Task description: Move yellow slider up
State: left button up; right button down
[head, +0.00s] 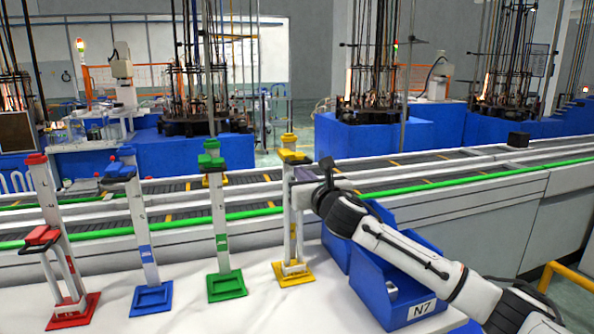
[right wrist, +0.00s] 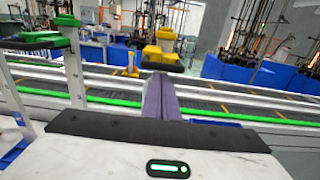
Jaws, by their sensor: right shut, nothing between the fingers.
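The yellow stand has a square yellow base (head: 293,279), a white upright and a yellow cap (head: 289,139) on top. Its yellow slider (head: 293,157) is high on the upright, close below the cap. My right gripper (head: 299,175) is at the upright, just under the slider, with its fingers shut and empty. In the right wrist view the shut fingers (right wrist: 158,84) point at the slider (right wrist: 162,60), which shows just above their tips. I cannot tell whether they touch. The arm hides part of the upright. My left gripper is not in view.
Green (head: 227,286), blue (head: 151,299) and red (head: 73,311) stands are in a row to the left on the white table. The red slider (head: 42,236) is lower than the others. Blue bins (head: 372,290) are under my right arm. A conveyor (head: 450,175) runs behind.

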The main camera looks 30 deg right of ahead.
jog(key=shift+f, duration=0.2)
jog(key=v, duration=1)
jog(key=shift+p, duration=0.45)
jog(key=shift+a, duration=0.1)
